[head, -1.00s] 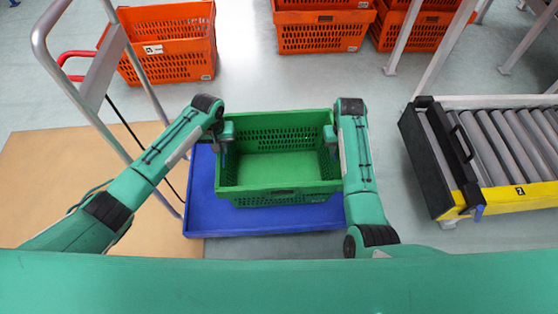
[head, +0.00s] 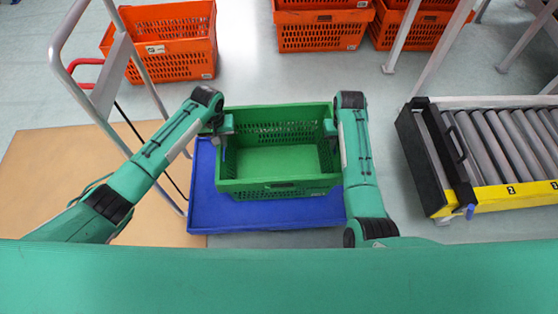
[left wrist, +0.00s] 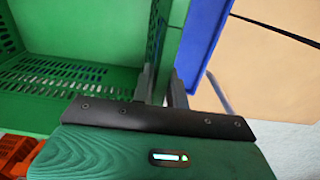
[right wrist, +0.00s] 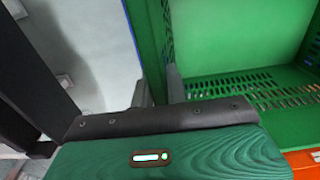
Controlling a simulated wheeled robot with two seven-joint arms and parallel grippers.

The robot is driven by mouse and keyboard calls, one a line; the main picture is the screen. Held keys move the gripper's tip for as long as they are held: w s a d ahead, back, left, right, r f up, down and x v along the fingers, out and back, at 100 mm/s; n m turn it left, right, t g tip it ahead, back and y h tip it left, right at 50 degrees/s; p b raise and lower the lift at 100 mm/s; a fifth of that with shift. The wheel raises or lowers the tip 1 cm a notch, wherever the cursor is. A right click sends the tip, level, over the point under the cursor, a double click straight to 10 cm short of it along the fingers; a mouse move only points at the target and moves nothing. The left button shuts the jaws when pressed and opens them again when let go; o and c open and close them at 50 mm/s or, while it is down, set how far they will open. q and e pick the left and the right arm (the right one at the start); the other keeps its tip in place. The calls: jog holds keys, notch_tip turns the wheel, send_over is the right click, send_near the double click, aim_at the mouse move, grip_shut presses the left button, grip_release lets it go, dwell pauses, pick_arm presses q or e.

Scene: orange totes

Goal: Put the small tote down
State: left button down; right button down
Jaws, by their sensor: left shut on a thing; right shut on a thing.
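The small green tote (head: 285,185) is empty and upright over a blue platform (head: 265,216). I cannot tell whether its base touches the platform. My left gripper (head: 226,142) is shut on the tote's left wall, and my right gripper (head: 331,138) is shut on its right wall. In the left wrist view the fingers (left wrist: 163,88) straddle the green wall (left wrist: 157,45), with the blue platform (left wrist: 205,35) beside it. In the right wrist view the fingers (right wrist: 160,88) straddle the opposite wall (right wrist: 150,30).
A grey cart handle (head: 95,85) rises left of the platform, near a tan board (head: 60,165). A roller conveyor (head: 490,150) stands to the right. Several orange totes (head: 320,36) lie behind, one (head: 170,45) at the back left. Grey floor separates platform and conveyor.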

pick_arm(q)
jog(key=shift+r, duration=0.1)
pick_arm(e)
jog(key=shift+r, duration=0.1)
dwell(0.3)
